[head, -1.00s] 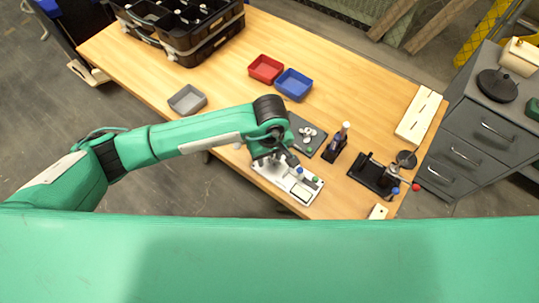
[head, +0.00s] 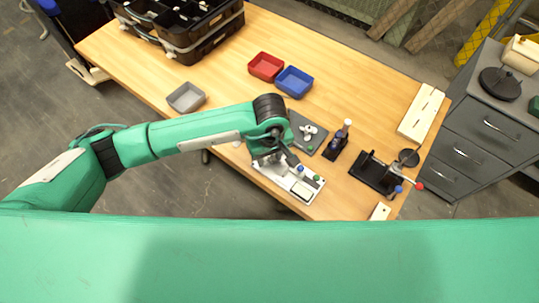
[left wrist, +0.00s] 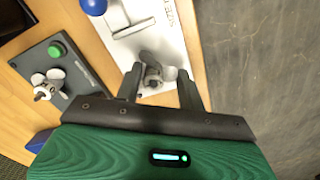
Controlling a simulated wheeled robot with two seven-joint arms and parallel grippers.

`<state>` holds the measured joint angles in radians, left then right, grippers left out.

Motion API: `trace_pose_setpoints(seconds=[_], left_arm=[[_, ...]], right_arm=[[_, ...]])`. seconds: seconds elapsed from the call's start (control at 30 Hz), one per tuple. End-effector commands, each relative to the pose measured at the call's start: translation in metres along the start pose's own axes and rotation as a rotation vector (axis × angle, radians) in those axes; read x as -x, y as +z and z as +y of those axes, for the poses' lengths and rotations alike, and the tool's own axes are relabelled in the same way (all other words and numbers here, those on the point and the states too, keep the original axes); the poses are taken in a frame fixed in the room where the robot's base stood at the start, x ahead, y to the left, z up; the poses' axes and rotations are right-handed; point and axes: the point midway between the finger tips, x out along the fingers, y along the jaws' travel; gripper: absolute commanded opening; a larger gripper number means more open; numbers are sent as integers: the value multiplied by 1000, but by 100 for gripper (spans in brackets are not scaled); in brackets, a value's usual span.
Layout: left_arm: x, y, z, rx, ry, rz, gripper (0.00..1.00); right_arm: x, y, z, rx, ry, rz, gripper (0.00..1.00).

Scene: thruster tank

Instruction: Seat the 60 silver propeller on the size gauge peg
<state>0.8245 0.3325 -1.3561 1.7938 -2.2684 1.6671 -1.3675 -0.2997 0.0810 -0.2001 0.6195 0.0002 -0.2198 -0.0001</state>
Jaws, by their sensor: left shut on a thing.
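My left gripper (head: 268,163) points down over the near-left end of the white size gauge plate (head: 286,184). In the left wrist view its two fingers (left wrist: 160,88) are shut on a silver propeller (left wrist: 151,68), low over the printed white plate (left wrist: 140,40). The gauge peg cannot be made out, and I cannot tell whether the propeller touches the plate. Another silver propeller (left wrist: 47,85) lies on the dark grey plate (left wrist: 75,92); that plate also shows in the head view (head: 318,147). My right gripper is not in view.
The gauge has a blue knob (head: 301,171) and a green knob. To the right stand a dark bottle holder (head: 333,150) and a black fixture (head: 373,176). Red (head: 265,67), blue (head: 294,82) and grey (head: 186,98) trays lie farther back.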

Motion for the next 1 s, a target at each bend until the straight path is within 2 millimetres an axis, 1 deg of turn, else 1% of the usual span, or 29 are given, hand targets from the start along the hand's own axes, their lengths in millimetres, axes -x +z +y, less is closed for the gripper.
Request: trace_pose_setpoints(seconds=[0.1, 0.53, 0.77, 0.8, 0.9, 1.0], left_arm=[[-4, 0, 0, 0, 0, 1, 18], [-5, 0, 0, 0, -1, 0, 18], [-8, 0, 0, 0, -2, 0, 18], [-8, 0, 0, 0, -2, 0, 47], [-9, 0, 0, 0, -2, -1, 65], [-10, 0, 0, 0, -1, -1, 65]], right_arm=[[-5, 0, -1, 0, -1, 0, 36], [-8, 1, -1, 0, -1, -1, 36], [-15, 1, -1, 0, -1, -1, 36], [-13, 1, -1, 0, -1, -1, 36], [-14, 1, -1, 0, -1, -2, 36], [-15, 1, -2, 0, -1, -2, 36]])
